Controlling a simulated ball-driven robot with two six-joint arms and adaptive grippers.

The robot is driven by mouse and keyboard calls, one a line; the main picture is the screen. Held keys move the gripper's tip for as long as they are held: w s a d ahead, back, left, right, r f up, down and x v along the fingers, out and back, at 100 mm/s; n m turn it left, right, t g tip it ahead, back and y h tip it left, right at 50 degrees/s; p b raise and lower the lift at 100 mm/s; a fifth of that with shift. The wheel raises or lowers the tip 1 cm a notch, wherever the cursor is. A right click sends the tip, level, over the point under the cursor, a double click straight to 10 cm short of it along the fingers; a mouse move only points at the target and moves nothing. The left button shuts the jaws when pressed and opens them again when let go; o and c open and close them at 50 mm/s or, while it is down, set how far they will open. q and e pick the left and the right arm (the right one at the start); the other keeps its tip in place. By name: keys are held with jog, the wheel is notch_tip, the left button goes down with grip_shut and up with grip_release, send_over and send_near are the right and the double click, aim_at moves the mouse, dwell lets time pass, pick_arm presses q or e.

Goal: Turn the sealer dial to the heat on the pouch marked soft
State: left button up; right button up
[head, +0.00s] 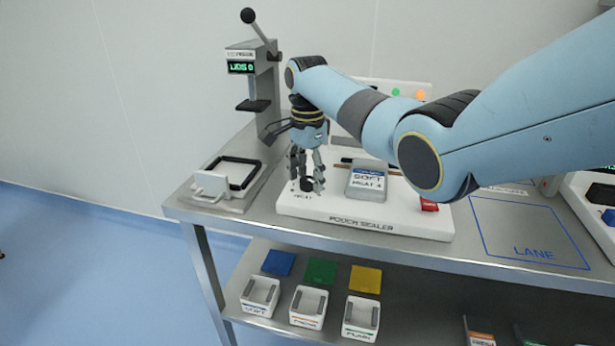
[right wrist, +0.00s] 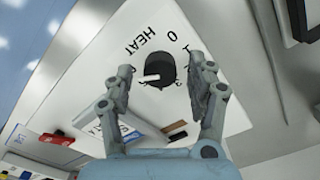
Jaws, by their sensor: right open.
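The pouch sealer (head: 425,222) is a white slab on the steel table. Its black heat dial (right wrist: 168,68) shows in the right wrist view, with a white pointer mark and printed HEAT and numbers around it. In the head view the dial (head: 306,185) is partly hidden by my right gripper (head: 306,180). That gripper points down over the dial; in the right wrist view its open fingers (right wrist: 167,72) stand on both sides of the dial, apart from it. A grey pouch (head: 366,184) lies on the sealer; its label appears to read SOFT, HEAT 4. My left gripper is not in view.
A red switch (head: 429,205) sits on the sealer's right. A press with a green display (head: 241,67) and a black-framed fixture (head: 226,200) stand left. A blue LANE outline (head: 530,230) marks clear table at right. The lower shelf (head: 415,320) holds small bins and coloured squares.

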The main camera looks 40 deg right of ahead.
jog(key=shift+f, duration=0.25)
jog(key=c, duration=1.1)
jog(key=shift+c, duration=0.2)
jog(key=shift+r, duration=0.1)
